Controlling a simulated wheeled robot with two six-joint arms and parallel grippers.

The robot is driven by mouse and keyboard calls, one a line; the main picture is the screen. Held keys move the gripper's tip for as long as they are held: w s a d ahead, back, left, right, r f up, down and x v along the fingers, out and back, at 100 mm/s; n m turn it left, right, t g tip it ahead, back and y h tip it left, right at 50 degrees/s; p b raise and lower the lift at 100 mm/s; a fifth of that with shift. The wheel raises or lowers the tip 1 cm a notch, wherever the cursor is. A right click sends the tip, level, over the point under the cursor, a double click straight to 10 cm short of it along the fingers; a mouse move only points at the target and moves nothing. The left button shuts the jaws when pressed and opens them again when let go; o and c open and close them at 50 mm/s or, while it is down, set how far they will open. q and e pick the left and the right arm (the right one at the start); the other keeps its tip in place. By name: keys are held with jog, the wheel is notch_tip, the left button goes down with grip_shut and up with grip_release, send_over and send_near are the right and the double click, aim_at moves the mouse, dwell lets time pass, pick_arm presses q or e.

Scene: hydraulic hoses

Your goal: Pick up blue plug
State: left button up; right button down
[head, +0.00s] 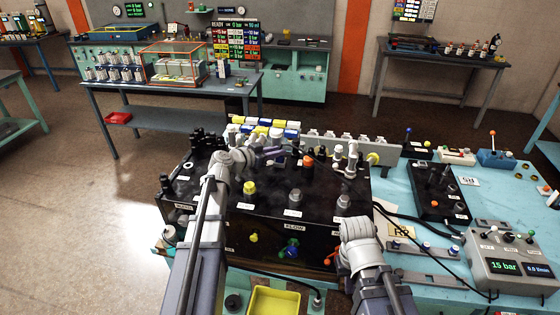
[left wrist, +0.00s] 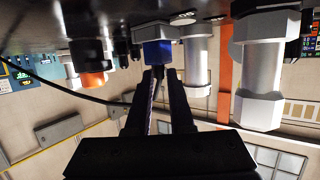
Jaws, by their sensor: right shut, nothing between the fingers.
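The blue plug (left wrist: 158,53) shows in the left wrist view, under the dark surface at the top of that tilted, upside-down picture. The two dark fingertips of my left gripper (left wrist: 161,74) are right at its lower end. A narrow gap shows between the fingers. I cannot tell whether they touch or grip it. In the head view my left gripper (head: 272,152) is over the back of the black hydraulic block, and I cannot make out the blue plug there. My right gripper (head: 352,208) is at the block's right front corner, shut and empty; its fingertips are hard to make out.
The black block (head: 225,235) carries several fittings, including a yellow cap (head: 249,188) and an orange-topped one (head: 308,160). White cylindrical fittings (left wrist: 262,65) stand close to my left gripper. A grey gauge box (head: 510,262) and cables are at the right. A yellow tray (head: 273,303) is in front.

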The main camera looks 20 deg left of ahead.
pick_arm(q)
jog(key=shift+x, duration=1.1)
jog(key=shift+s, duration=0.1)
grip_shut()
